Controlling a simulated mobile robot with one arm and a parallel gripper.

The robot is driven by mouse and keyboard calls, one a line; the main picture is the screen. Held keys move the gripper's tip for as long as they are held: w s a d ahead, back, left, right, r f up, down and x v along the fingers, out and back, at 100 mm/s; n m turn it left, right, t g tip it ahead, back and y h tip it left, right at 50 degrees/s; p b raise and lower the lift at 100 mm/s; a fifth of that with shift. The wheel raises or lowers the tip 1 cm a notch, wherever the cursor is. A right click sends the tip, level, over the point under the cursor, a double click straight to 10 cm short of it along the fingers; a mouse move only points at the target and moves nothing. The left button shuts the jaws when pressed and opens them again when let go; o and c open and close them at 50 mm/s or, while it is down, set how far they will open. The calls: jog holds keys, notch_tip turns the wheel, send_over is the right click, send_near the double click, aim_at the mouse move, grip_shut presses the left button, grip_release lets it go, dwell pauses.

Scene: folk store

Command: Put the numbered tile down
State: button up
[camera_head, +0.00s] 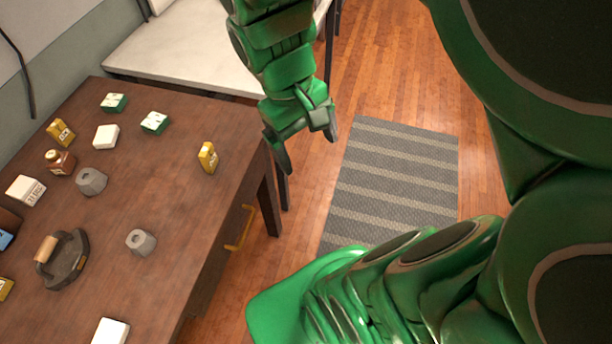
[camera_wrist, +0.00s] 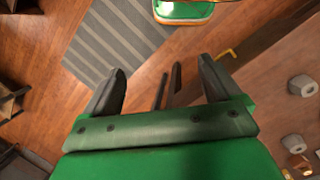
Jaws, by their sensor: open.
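My gripper (camera_head: 305,145) is open and hangs beside the right edge of the wooden table, over the floor. In the wrist view the gap between its fingers (camera_wrist: 160,85) holds nothing. Two small green-and-white tile-like blocks lie on the far part of the table, one on the left (camera_head: 114,102) and one on the right (camera_head: 154,122). A plain white block (camera_head: 106,136) lies near them. I cannot read a number on any of these, so I cannot tell which is the numbered tile.
A white-topped bench (camera_head: 180,50) stands behind. A striped rug (camera_head: 395,180) lies right.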

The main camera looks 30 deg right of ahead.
jog(key=s+a+m+y, duration=0.1)
jog(key=s+a, duration=0.2)
jog(key=s, duration=0.3)
jog(key=shift+f+m+t+y, duration=0.3)
jog(key=shift+f+m, duration=0.1)
jog(key=shift+s+a, duration=0.1)
jog(key=shift+a, duration=0.05)
